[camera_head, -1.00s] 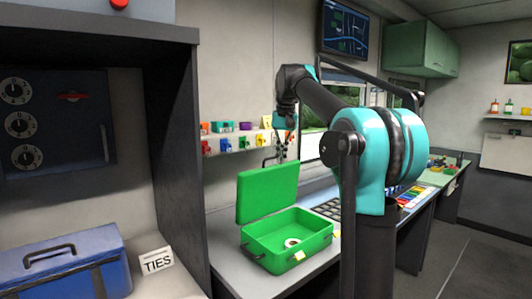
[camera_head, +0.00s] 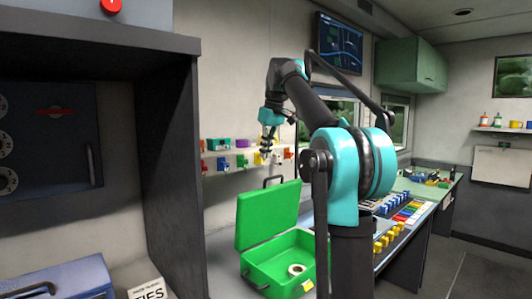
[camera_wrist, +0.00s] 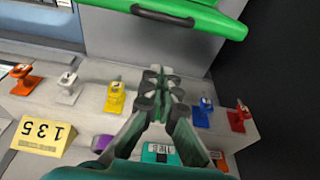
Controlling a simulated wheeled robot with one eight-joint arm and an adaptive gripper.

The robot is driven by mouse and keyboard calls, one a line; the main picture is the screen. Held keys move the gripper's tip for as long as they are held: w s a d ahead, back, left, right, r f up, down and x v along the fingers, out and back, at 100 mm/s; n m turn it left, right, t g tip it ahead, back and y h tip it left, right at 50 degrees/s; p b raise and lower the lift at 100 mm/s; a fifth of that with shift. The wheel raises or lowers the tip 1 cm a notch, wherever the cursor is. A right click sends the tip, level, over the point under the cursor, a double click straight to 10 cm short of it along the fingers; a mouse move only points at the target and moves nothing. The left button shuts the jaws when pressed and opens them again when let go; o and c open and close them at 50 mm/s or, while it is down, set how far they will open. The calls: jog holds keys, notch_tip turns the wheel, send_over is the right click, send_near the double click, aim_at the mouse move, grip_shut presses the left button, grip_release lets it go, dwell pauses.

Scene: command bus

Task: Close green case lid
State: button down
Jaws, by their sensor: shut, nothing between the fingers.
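The green case (camera_head: 262,277) stands on the counter with its lid (camera_head: 268,215) open, standing upright and leaning slightly back. A round pale ring-shaped item (camera_head: 297,270) lies inside the case. My gripper (camera_head: 266,152) hangs above the lid's upper edge and toward its back, in front of the wall shelf. In the wrist view my gripper (camera_wrist: 158,88) has its fingers together with nothing between them. The lid's green edge (camera_wrist: 215,18) and black handle (camera_wrist: 163,16) show at the top of that view, apart from the fingers.
A wall shelf (camera_head: 240,176) holds several small coloured items behind the lid; several coloured pieces (camera_wrist: 115,97) lie around my fingers in the wrist view. A dark cabinet (camera_head: 175,190) stands at the left. A blue case (camera_head: 75,278) is at the lower left. A console (camera_head: 400,220) lies to the right.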

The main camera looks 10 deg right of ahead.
send_over(270, 186)
jog(key=w+a, duration=0.2)
jog(key=w, duration=0.2)
notch_tip(270, 186, down, 6)
jog(key=f, duration=0.1)
jog(key=shift+s+d+r, duration=0.1)
jog(key=shift+s+d, duration=0.2)
jog(key=shift+s, duration=0.3)
jog(key=shift+s+d+f, duration=0.1)
jog(key=shift+s+d, duration=0.2)
jog(key=shift+s, duration=0.3)
jog(key=shift+s+d+r, duration=0.1)
jog(key=shift+s+d, duration=0.2)
jog(key=shift+s, duration=0.3)
jog(key=shift+d, duration=0.1)
